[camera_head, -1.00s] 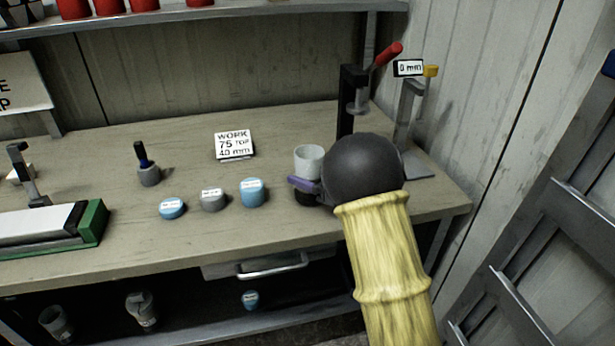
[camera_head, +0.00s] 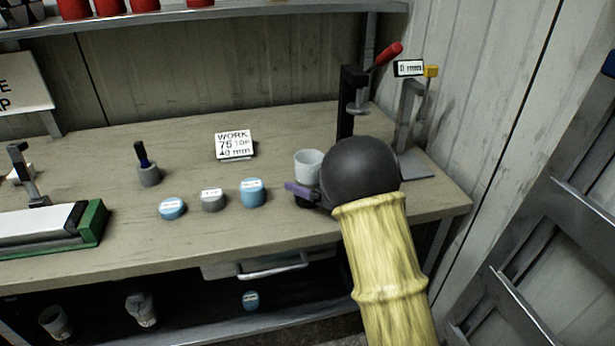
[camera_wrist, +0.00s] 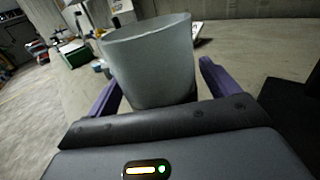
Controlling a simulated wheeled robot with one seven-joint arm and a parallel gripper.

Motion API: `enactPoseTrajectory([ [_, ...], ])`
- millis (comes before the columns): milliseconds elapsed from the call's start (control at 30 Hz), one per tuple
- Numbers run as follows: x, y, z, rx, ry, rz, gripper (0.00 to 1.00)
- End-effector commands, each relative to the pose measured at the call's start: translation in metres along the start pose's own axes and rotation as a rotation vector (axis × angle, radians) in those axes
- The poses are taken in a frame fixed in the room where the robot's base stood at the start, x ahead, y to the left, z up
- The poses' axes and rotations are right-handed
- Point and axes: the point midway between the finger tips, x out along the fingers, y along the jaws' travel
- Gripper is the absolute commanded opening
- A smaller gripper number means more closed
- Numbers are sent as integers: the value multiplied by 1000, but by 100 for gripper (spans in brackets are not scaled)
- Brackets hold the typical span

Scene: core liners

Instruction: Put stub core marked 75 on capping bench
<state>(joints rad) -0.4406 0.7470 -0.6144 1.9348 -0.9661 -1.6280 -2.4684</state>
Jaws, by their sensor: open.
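A pale grey-white cylinder, which looks like the stub core (camera_head: 309,163), stands upright at the right part of the capping bench (camera_head: 200,185). No mark on it is readable. Its lower part is hidden by my gripper in the head view. My gripper (camera_head: 302,190) has purple fingers and is low over the bench at this cylinder. In the wrist view the cylinder (camera_wrist: 152,65) stands between the two spread fingers of my gripper (camera_wrist: 160,85), with a gap visible on the right side.
Blue cap (camera_head: 172,209), grey cap (camera_head: 212,201) and taller blue cap (camera_head: 253,194) stand left of my gripper. A press with a red handle (camera_head: 388,54) and a gauge stand (camera_head: 408,110) are behind it.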

Motion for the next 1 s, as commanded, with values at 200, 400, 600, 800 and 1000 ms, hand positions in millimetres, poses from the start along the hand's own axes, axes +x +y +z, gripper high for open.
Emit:
enactPoseTrajectory([
  [200,-26,-1,0,1,0,-5,87],
  [400,-66,-1,0,1,0,-5,87],
  [600,-101,0,0,1,-1,-1,87],
  [800,-119,0,0,1,0,0,87],
  [1000,-121,0,1,1,0,-2,87],
])
